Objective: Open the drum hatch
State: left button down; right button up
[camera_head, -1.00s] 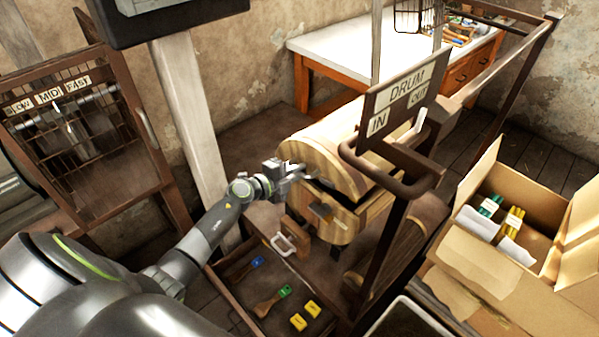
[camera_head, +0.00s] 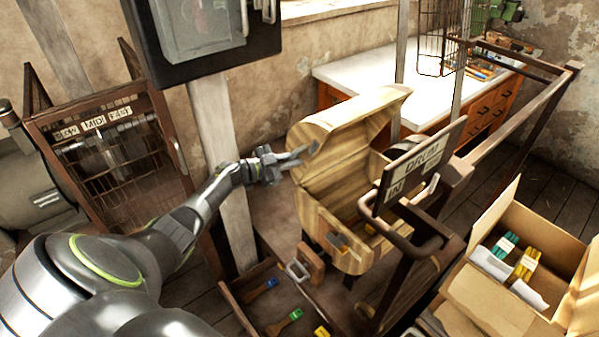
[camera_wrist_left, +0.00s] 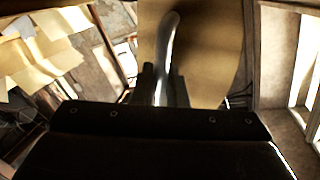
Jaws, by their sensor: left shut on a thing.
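The wooden drum (camera_head: 318,221) stands in the middle of the head view. Its hatch (camera_head: 352,128) is swung up, and the drum's inside shows below it. My left gripper (camera_head: 296,158) is at the hatch's near left edge. In the left wrist view my left gripper (camera_wrist_left: 163,88) is shut on a curved metal handle (camera_wrist_left: 167,45), with the pale hatch surface (camera_wrist_left: 212,50) behind it. A metal latch piece (camera_head: 338,243) sits on the drum's front. My right gripper is in neither view.
The DRUM sign (camera_head: 422,165) and a thick curved rail (camera_head: 408,232) stand right of the drum. An open drawer (camera_head: 247,308) with brushes lies below it. A cardboard box (camera_head: 480,288) is at the right, and a grey post (camera_head: 222,170) is behind my left arm.

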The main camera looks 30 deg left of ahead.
aim_at(296, 147)
pick_arm(q)
jog(key=shift+w+a+r+n+h+b, duration=0.15)
jog(key=shift+w+a+n+b, duration=0.1)
jog(key=shift+a+n+b, duration=0.25)
jog(key=shift+w+a+r+n+h+b, duration=0.1)
jog(key=shift+w+a+n+b, duration=0.15)
jog(key=shift+a, duration=0.45)
jog(key=shift+w+a+r+n+h+b, duration=0.1)
jog(key=shift+w+a+r+n+b, duration=0.1)
jog(key=shift+a+n+b, duration=0.3)
jog(key=c, duration=1.5)
grip_release()
jog(key=shift+c, duration=0.2)
jog(key=shift+f, duration=0.15)
jog(key=shift+s, duration=0.1)
